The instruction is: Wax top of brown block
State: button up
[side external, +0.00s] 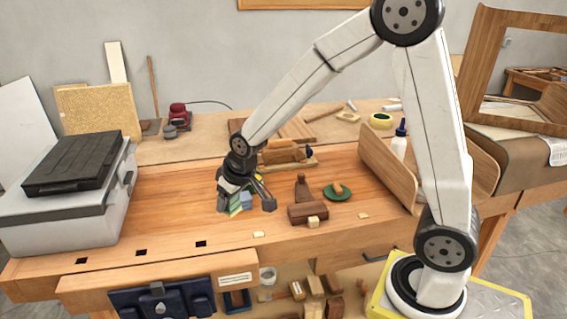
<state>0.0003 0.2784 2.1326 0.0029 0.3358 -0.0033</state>
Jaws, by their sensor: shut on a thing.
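The brown block (303,213) lies on the workbench, right of my gripper and apart from it. A small pale piece (314,222) sits against its front side. My gripper (245,205) is low over the middle of the bench, pointing down. Its fingers are shut on a small blue and green thing (246,200), partly hidden by the fingers; I cannot tell exactly what it is or whether it touches the bench. Close behind the block stands a brown knobbed piece (303,188). A round green dish (337,195) with a brown piece on it lies to the right. I cannot identify the wax for certain.
A wooden plane (284,152) lies behind my gripper. A grey case (70,185) stands at the left. A bent wood panel (386,165) and a white bottle (399,140) stand at the right. Small pale chips lie near the front edge. The bench left of my gripper is clear.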

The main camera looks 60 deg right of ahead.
jog(key=shift+d, duration=0.15)
jog(key=shift+s+d+f, duration=0.1)
jog(key=shift+d, duration=0.45)
jog(key=s+d+f, duration=0.1)
jog(key=s+d, duration=0.5)
jog(key=d, duration=0.6)
jog(key=s+d+f, duration=0.1)
jog(key=s+d, duration=0.6)
jog(key=d, duration=0.6)
jog(key=shift+s+f, duration=0.15)
jog(key=shift+f, duration=0.2)
